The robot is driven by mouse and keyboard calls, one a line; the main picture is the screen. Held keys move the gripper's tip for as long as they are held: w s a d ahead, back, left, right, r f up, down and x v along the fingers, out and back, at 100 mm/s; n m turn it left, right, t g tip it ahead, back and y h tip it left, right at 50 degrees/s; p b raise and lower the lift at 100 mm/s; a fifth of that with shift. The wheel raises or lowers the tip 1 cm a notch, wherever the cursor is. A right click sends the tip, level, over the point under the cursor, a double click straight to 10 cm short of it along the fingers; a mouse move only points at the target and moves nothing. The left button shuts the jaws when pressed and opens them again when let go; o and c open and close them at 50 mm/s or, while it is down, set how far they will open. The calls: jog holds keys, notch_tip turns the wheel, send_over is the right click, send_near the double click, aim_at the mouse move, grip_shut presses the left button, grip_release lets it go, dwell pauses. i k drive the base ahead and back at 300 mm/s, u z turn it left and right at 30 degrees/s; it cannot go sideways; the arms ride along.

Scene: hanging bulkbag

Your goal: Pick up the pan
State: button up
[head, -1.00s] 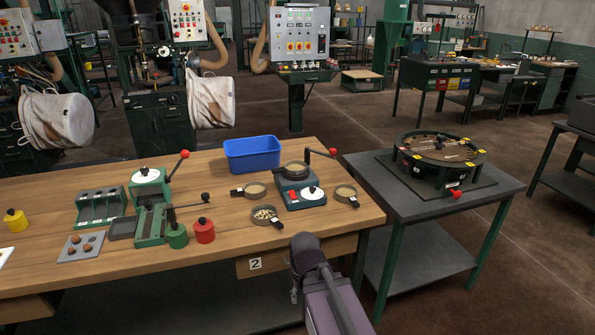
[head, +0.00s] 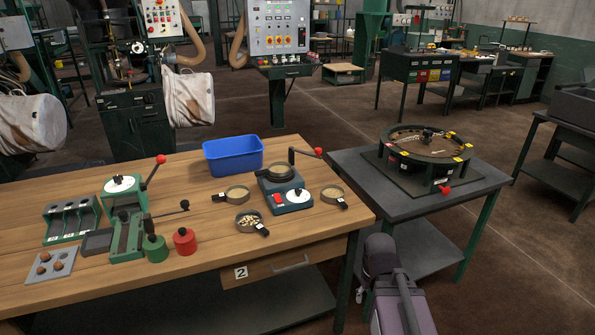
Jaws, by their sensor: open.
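Several small round dark pans with short handles are on the wooden bench. One pan (head: 249,223) near the front holds pale pieces, and its handle points to the lower right. A second pan (head: 236,194) lies behind it with its handle to the left. A third pan (head: 332,193) lies to the right, its handle toward the bench's right end. The blue-grey device (head: 289,204) stands between them, with a round dish (head: 282,171) on top. My arm shows at the lower right, in front of the bench. My gripper is not in view.
A blue bin (head: 233,155) stands behind the pans. A green lever press (head: 125,220), a green weight (head: 155,248) and a red weight (head: 185,241) stand to the left. A grey table (head: 356,172) with a round machine (head: 426,152) stands to the right. The bench's front right corner is clear.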

aim_at(279, 169)
jog(key=z, duration=0.45)
jog(key=k, duration=1)
jog(key=u, duration=1.1)
jog(key=i, duration=1)
jog(key=u, duration=0.05)
